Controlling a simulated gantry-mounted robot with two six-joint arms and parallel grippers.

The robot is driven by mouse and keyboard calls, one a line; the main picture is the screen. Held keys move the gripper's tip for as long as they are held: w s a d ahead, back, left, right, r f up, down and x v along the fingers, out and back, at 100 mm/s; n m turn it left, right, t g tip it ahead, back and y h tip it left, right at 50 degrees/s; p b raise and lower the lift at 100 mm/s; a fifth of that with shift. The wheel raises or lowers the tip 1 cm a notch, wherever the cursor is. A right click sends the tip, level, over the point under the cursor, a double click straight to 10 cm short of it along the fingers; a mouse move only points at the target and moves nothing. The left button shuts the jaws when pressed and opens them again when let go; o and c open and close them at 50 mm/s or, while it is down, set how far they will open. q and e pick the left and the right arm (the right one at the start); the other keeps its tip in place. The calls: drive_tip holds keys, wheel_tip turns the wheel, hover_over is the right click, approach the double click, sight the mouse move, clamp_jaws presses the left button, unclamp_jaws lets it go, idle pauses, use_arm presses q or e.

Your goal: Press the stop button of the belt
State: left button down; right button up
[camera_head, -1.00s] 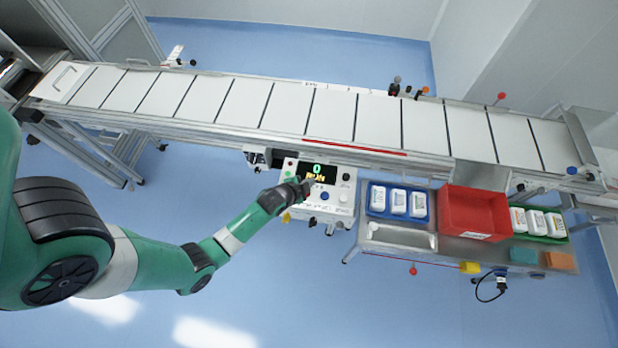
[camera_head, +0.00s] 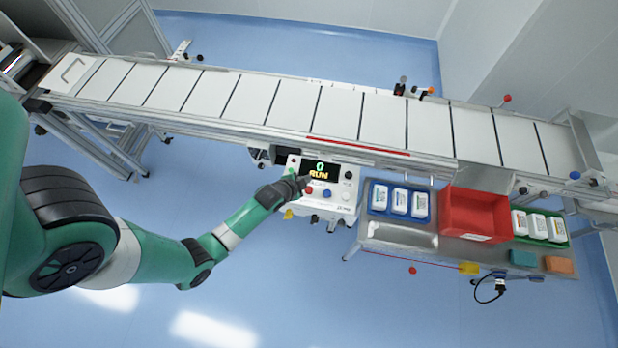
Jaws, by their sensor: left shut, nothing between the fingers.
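The white control panel (camera_head: 343,205) stands in front of the belt (camera_head: 295,108), near the middle of the view. Its dark display (camera_head: 320,171) shows a green "0" and yellow "RUN". A red button (camera_head: 309,190) and a blue button (camera_head: 327,194) sit below the display; which one is the stop button cannot be read. My left gripper (camera_head: 304,181) is shut and empty at the panel's left part, its tip just above the red button in the picture. I cannot tell whether it touches the panel. It hides the panel's left edge. My right gripper is out of view.
Right of the panel, a metal side table (camera_head: 400,237) carries a blue tray (camera_head: 378,208) of white packs, a red bin (camera_head: 475,210), a green tray (camera_head: 562,238), and sponges. The blue floor (camera_head: 330,290) in front is clear.

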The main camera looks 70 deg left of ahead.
use_arm(q)
drive_tip(key=b, duration=0.3)
hover_over(306, 191)
wheel_tip(306, 191, down, 5)
drive_tip(key=shift+r, duration=0.15)
drive_tip(key=shift+w+f+b, duration=0.1)
drive_tip(key=shift+f+b, duration=0.45)
drive_tip(key=shift+b, duration=0.1)
idle(1.0)
drive_tip(key=shift+f+b, duration=0.3)
drive_tip(key=shift+f, duration=0.15)
drive_tip(key=shift+f+b, duration=0.5)
drive_tip(key=shift+f, duration=0.1)
idle(0.6)
drive_tip(key=shift+r, duration=0.15)
drive_tip(key=shift+r+p, duration=0.9)
drive_tip(key=shift+p, duration=0.15)
